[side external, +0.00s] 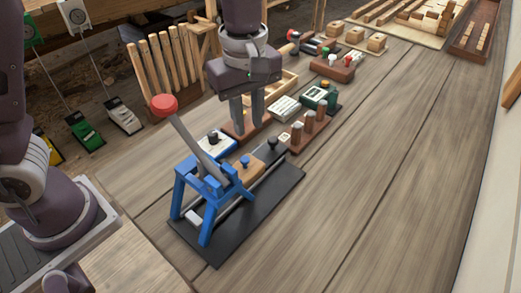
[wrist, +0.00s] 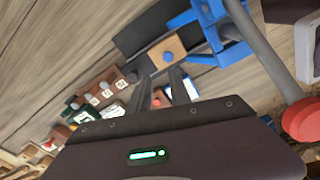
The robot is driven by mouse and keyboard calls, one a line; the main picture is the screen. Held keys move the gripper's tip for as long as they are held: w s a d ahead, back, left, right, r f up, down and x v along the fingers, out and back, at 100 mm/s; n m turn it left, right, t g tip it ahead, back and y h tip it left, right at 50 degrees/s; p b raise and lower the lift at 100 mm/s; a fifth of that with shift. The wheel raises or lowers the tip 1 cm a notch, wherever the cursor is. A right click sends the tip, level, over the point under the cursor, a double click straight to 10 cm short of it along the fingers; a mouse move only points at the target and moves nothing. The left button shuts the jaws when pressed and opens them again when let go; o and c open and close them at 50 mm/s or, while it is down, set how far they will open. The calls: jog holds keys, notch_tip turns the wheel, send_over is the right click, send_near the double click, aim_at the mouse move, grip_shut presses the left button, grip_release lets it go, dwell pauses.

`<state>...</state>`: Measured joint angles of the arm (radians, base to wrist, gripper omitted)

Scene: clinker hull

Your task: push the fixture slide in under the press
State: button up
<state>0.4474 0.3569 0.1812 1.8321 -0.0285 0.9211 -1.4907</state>
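The press (side external: 205,195) is a blue frame with a grey lever and red knob (side external: 164,105), standing on a black base (side external: 275,195). The fixture slide (side external: 262,156) lies on the base behind the frame. It is a dark grey piece with a black knob at its far end, bearing a wooden block with a blue knob (side external: 247,170). The slide (wrist: 138,70) and block (wrist: 168,50) also show in the wrist view, beside the blue press (wrist: 215,30). My gripper (side external: 249,126) is open and empty, above and beyond the slide's far end, apart from it.
A wooden rack with several pegs (side external: 308,130) stands right of the slide. A blue-edged tray (side external: 212,143) lies left of it. Green boxes (side external: 318,96) and wooden holders stand behind. The table at right (side external: 400,170) is clear. The raised lever leans back over the press.

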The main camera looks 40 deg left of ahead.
aim_at(242, 157)
jog(key=w+m+t, duration=0.1)
jog(key=w+m, duration=0.1)
jog(key=w, duration=0.1)
jog(key=w+m+t+y, duration=0.1)
jog(key=w+m, duration=0.2)
jog(key=w+r+m+t, duration=0.1)
jog(key=w+m, duration=0.2)
jog(key=shift+w+a+r, duration=0.1)
jog(key=shift+w+a, duration=0.2)
jog(key=shift+a, duration=0.1)
grip_shut()
jog(key=shift+m, duration=0.3)
jog(key=x, duration=0.9)
jog(key=shift+w+a+f, duration=0.15)
jog(key=shift+a+f, duration=0.05)
jog(key=shift+a, duration=0.05)
jog(key=s, duration=0.1)
jog(key=s+d, duration=0.1)
jog(key=shift+s+d+f, duration=0.25)
jog(key=shift+s+f, duration=0.1)
jog(key=shift+f, duration=0.05)
jog(key=shift+s+d, duration=0.15)
jog(key=shift+s, duration=0.2)
jog(key=shift+s, duration=0.2)
jog(key=s, duration=1)
jog(key=shift+s+f, duration=0.1)
jog(key=shift+s, duration=0.2)
